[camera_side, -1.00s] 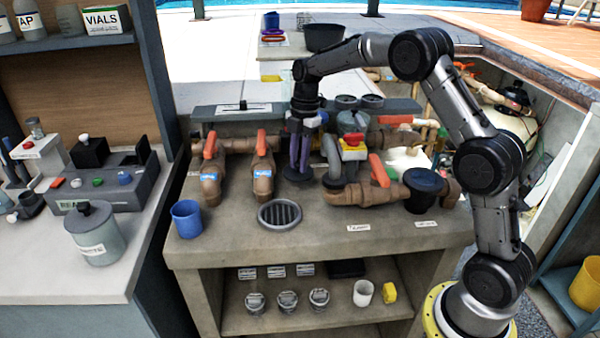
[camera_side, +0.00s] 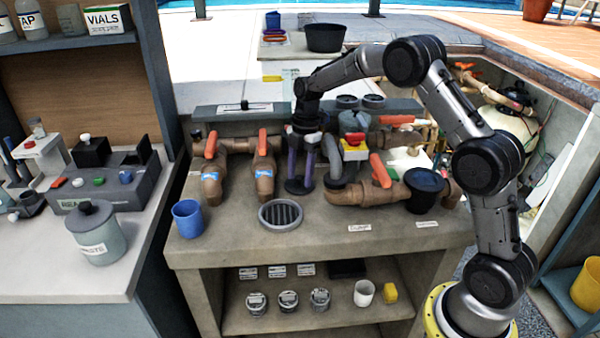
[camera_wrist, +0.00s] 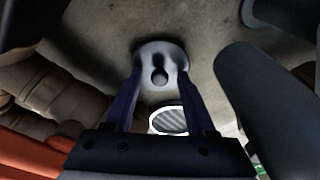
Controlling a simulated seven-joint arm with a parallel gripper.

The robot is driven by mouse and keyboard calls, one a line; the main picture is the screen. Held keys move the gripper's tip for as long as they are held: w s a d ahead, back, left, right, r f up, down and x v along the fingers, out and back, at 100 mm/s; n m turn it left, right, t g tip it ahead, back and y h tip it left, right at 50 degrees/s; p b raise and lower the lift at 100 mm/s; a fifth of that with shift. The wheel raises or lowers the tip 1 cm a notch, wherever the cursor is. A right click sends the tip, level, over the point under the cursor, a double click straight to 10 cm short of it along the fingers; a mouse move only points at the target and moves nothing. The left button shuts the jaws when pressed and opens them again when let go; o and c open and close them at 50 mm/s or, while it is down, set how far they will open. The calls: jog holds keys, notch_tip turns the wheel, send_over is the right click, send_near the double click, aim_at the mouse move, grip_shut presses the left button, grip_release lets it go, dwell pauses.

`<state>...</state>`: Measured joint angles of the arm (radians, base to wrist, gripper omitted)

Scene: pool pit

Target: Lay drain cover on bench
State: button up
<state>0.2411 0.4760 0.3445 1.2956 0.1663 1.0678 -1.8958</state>
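A dark round disc with a small upright knob, which looks like the drain cover (camera_side: 299,187), lies on the bench (camera_side: 240,243) behind the slatted grate. In the wrist view the disc (camera_wrist: 160,50) appears grey, with its knob between my fingertips. My gripper (camera_side: 300,178) points down over the disc, its purple fingers spread apart. In the wrist view, gaps show between my gripper (camera_wrist: 160,75) and the knob on both sides. The round grate (camera_side: 281,214) sits in a grey ring in the bench top; it also shows in the wrist view (camera_wrist: 168,121).
A blue cup (camera_side: 187,218) and a dark pot (camera_side: 423,190) stand on the bench. The front of the bench is mostly clear.

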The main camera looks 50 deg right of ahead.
notch_tip(320, 180, up, 12)
jog(key=d, duration=0.1)
jog(key=shift+d+r, duration=0.2)
jog(key=shift+d, duration=0.15)
jog(key=s+a+r+m+t, duration=0.1)
jog(key=s+a+r+m, duration=0.2)
jog(key=s, duration=0.3)
jog(key=s+a+r+m+t+h, duration=0.1)
jog(key=s+a+r+m, duration=0.15)
jog(key=s, duration=0.35)
jog(key=s+a+r+m+t, duration=0.1)
jog(key=s+a+r+m, duration=0.1)
jog(key=s+r+m, duration=0.3)
jog(key=s+a+f+m+t, duration=0.1)
jog(key=s+f+m, duration=0.2)
jog(key=s, duration=0.4)
jog(key=s+a+f+m+t, duration=0.1)
jog(key=s+f+m, duration=0.3)
jog(key=s, duration=0.4)
jog(key=shift+s+a+f+t+h, duration=0.2)
jog(key=shift+a+f+t+h, duration=0.1)
jog(key=shift+a+f+h, duration=0.25)
jog(key=shift+d+m, duration=0.1)
jog(key=shift+m, duration=0.15)
